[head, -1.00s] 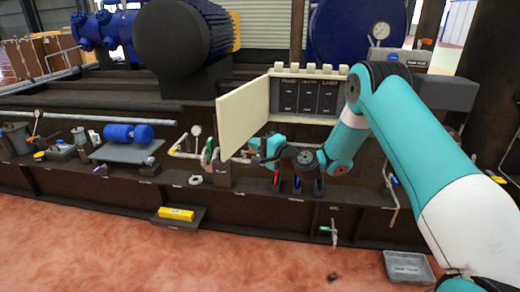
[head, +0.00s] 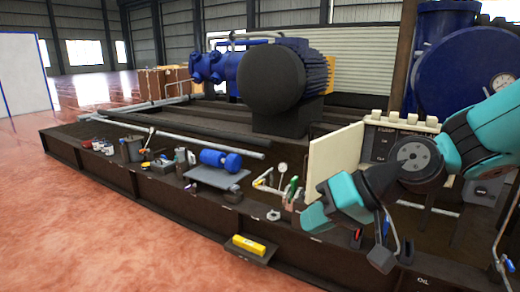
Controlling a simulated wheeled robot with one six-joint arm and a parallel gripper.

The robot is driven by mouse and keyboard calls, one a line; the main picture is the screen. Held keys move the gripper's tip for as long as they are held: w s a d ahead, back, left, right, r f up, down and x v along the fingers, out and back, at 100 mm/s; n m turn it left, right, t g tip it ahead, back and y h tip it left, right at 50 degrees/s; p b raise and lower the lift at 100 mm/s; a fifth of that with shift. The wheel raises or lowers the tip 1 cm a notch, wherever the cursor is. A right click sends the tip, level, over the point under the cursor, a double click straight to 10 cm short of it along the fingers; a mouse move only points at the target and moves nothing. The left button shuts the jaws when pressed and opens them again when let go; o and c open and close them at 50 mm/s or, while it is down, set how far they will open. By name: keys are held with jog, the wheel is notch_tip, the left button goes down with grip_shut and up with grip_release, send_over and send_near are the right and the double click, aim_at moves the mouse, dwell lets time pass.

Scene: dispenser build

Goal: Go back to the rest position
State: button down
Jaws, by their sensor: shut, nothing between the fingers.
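My arm comes in from the right edge and is folded in front of the open cream cabinet (head: 335,160). Its teal and dark wrist parts hang low over the front of the dark platform. My gripper (head: 388,236) is at the end of these parts, below and right of the cabinet door. Its fingers are small and partly lost among dark parts and tools behind. It is shut, and no object shows in it. Part of the cabinet's dark panel is hidden behind my arm.
The dark platform (head: 170,205) carries a blue motor (head: 220,160), pipes and small tools. A yellow block (head: 248,243) sits on a low step at its front. A large blue tank (head: 460,80) stands behind at right. The reddish floor at left is clear.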

jog(key=s+d+n+g+h, duration=0.1)
jog(key=s+d+n+h, duration=0.15)
jog(key=s, duration=0.55)
jog(key=s+d+n+g+h, duration=0.1)
jog(key=s+d+g+h, duration=0.15)
jog(key=s, duration=0.55)
notch_tip(320, 180, up, 20)
jog(key=p, duration=1.9)
jog(key=shift+s+d+t, duration=0.35)
jog(key=shift+s, duration=0.05)
jog(key=shift+f, duration=0.1)
